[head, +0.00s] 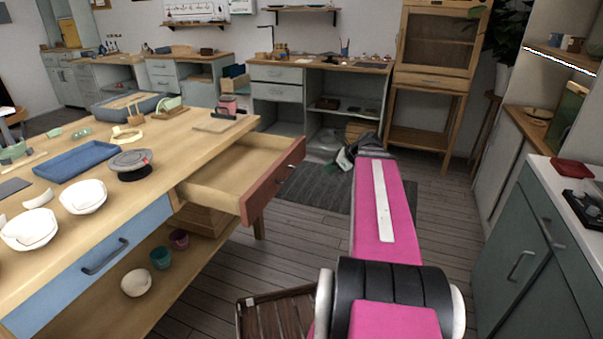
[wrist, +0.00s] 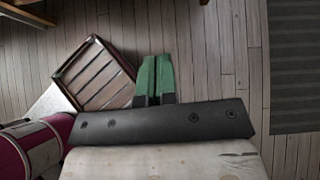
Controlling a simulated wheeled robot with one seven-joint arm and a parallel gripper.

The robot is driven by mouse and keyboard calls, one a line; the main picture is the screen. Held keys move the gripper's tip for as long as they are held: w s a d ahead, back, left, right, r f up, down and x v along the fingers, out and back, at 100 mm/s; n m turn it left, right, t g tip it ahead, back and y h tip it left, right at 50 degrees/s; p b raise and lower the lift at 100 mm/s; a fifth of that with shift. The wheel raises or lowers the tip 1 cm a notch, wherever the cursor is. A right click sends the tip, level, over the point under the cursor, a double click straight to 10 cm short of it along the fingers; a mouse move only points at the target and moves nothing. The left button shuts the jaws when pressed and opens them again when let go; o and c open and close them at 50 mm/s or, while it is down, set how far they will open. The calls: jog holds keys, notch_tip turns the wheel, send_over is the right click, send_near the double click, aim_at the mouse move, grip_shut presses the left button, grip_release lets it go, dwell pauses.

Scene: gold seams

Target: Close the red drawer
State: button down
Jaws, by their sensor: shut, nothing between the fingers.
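The red drawer (head: 272,193) is in the right part of the wooden worktable in the head view. It is pulled well out, and its pale wooden inside looks empty. A dark handle is on its red front. My gripper (head: 343,158) is at the far end of my pink arm, to the right of and beyond the drawer front, apart from it. In the wrist view my gripper's green fingers (wrist: 155,78) are together with nothing between them, above the plank floor. The drawer does not clearly show in the wrist view.
The worktable (head: 215,150) carries bowls, a blue tray (head: 76,161) and tools. A blue drawer (head: 100,257) beside the red one is shut. A slatted wooden crate (head: 280,315) is on the floor, also in the wrist view (wrist: 97,73). Green cabinets (head: 515,250) stand at right.

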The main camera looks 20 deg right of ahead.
jog(key=w+a+f, duration=0.4)
jog(key=w+a, duration=0.3)
jog(key=a, duration=0.2)
jog(key=shift+f+m, duration=0.35)
jog(key=shift+m, duration=0.05)
send_near(237, 167)
jog(key=w+a, duration=0.1)
jog(key=a, duration=0.1)
jog(key=w+a+f, duration=0.1)
jog(key=a, duration=0.1)
jog(key=w+a+f, duration=0.1)
jog(key=w+a, duration=0.1)
jog(key=shift+a, duration=0.15)
dwell(0.4)
